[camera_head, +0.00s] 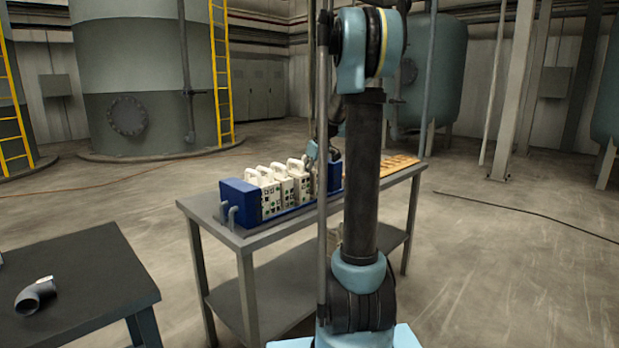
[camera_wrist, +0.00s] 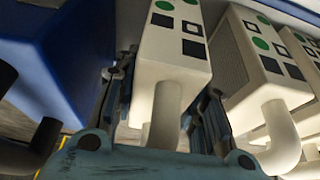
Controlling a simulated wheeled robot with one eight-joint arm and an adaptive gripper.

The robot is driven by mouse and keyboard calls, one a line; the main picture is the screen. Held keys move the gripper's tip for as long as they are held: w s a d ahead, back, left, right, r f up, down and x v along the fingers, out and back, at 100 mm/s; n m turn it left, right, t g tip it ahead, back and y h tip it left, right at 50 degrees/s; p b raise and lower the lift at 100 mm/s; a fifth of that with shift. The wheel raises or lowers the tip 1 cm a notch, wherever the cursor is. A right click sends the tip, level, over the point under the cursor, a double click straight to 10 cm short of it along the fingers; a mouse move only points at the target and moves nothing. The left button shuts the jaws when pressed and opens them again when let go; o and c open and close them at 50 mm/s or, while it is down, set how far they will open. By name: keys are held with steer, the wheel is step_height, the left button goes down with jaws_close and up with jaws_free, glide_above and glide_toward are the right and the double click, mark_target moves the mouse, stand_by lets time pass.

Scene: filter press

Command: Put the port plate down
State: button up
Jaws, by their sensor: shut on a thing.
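My gripper (camera_wrist: 165,115) is shut on this handle, a finger on either side. In the head view my gripper (camera_head: 316,156) is at the right part of the filter press, mostly hidden behind my arm. The plate is between the blue end block (camera_wrist: 60,45) and the neighbouring white plates (camera_wrist: 262,65), with a gap on the block's side. I cannot tell whether it touches the rails below.
The press stands on a grey table (camera_head: 203,207), with several white plates (camera_head: 272,190) in a row and a blue left end block (camera_head: 240,201). A wooden rack (camera_head: 398,163) lies at the right. A dark table (camera_head: 85,285) with a grey pipe elbow (camera_head: 36,294) is at front left.

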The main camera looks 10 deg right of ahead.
steer(key=o, duration=1.4)
steer(key=shift+c, duration=0.2)
steer(key=v, duration=1.2)
steer(key=s+a+f+m+h, duration=0.1)
steer(key=s+f+m, duration=0.1)
steer(key=s+f, duration=0.6)
steer(key=s+f+m+g, duration=0.1)
steer(key=s+f, duration=0.7)
steer(key=s, duration=1.1)
steer(key=s+a+f+m+h, duration=0.1)
steer(key=s+f+m, duration=0.3)
steer(key=s+f, duration=0.4)
steer(key=s, duration=0.5)
steer(key=shift+s+a+f+h, duration=0.2)
steer(key=shift+a+f+h, duration=0.1)
steer(key=shift+a+f, duration=0.05)
